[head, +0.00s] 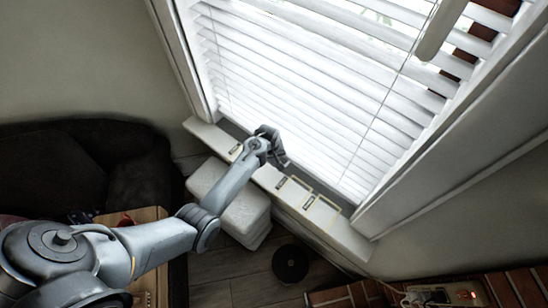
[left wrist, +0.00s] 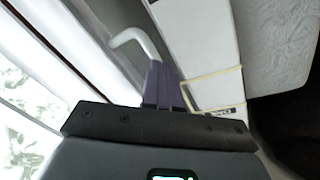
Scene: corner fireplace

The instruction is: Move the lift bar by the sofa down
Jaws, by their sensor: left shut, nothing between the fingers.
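A white bent bar (left wrist: 135,42), perhaps the lift bar, shows in the left wrist view just past my fingertips, beside the blinds. I cannot tell whether it touches them. I cannot make it out in the head view, where my gripper may hide it. My left gripper (head: 281,160) is over the window sill in front of the blinds. Its purplish fingers (left wrist: 160,70) are together with nothing between them. The dark sofa (head: 80,160) stands at the left in the head view. My right gripper is not in view.
White slatted blinds (head: 300,75) cover the window. Yellow-outlined patches with dark labels lie on the white sill (head: 345,232). A pale padded stool (head: 240,212) stands below it. A dark round object (head: 290,264) is on the wooden floor. A pale bar (head: 440,28) shows at top right.

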